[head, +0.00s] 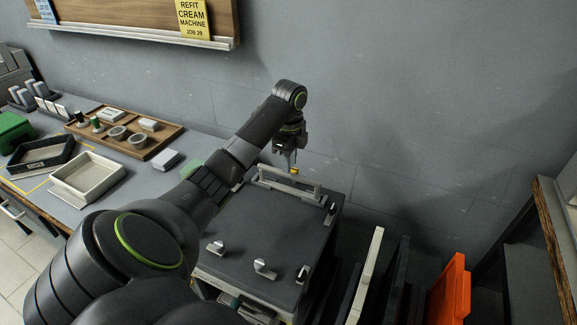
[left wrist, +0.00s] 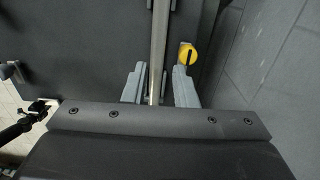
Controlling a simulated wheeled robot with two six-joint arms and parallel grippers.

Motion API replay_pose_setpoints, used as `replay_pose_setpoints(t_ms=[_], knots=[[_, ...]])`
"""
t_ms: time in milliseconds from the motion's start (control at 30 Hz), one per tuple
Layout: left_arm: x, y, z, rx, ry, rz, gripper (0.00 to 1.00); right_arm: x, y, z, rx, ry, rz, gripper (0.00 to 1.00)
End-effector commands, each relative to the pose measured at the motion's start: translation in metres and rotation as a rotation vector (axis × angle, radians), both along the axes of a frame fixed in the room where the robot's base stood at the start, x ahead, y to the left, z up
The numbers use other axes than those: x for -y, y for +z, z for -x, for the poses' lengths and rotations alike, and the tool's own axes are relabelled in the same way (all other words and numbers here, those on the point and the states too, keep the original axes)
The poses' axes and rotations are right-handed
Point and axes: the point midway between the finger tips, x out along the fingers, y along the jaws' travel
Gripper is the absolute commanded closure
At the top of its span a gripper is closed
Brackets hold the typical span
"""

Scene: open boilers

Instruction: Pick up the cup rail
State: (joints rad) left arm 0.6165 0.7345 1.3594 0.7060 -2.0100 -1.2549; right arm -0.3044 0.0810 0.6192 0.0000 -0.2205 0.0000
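The cup rail (head: 290,185) is a pale metal bar along the back of the dark machine top (head: 260,230). In the left wrist view the rail (left wrist: 159,45) runs down the picture between my two fingers. My left gripper (head: 286,165) is over the rail at the back of the machine. In the left wrist view its fingers (left wrist: 159,85) are apart, one on each side of the rail, with small gaps showing. Whether the tips reach below the bar cannot be told.
A grey wall is close behind. A wooden tray (head: 160,143) and a pale tray (head: 88,178) sit on the left bench. An orange panel (head: 450,290) stands at right.

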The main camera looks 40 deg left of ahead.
Motion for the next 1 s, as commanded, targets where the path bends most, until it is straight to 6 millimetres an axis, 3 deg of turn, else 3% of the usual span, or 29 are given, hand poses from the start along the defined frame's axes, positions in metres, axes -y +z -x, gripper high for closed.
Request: replay_pose_setpoints(t_ms=[233,500,633,867,1000], knots=[[0.0,-0.012,0.001,0.0,0.0,0.0,0.75,0.0,-0.011,0.0,0.0,0.0,0.0,0.69],[0.0,-0.04,0.004,-0.001,0.0,0.0,0.75,0.0,-0.038,-0.003,0.003,0.0,0.0,0.69],[-0.001,-0.054,0.004,-0.003,-0.001,-0.001,0.75,0.0,-0.037,-0.005,0.006,0.002,-0.001,0.69],[0.0,-0.054,0.004,-0.001,-0.001,-0.002,0.75,0.0,-0.036,-0.005,0.007,0.002,-0.001,0.69],[0.0,-0.054,0.004,-0.001,-0.001,-0.002,0.93,-0.001,-0.036,-0.005,0.007,0.001,-0.001,0.69]])
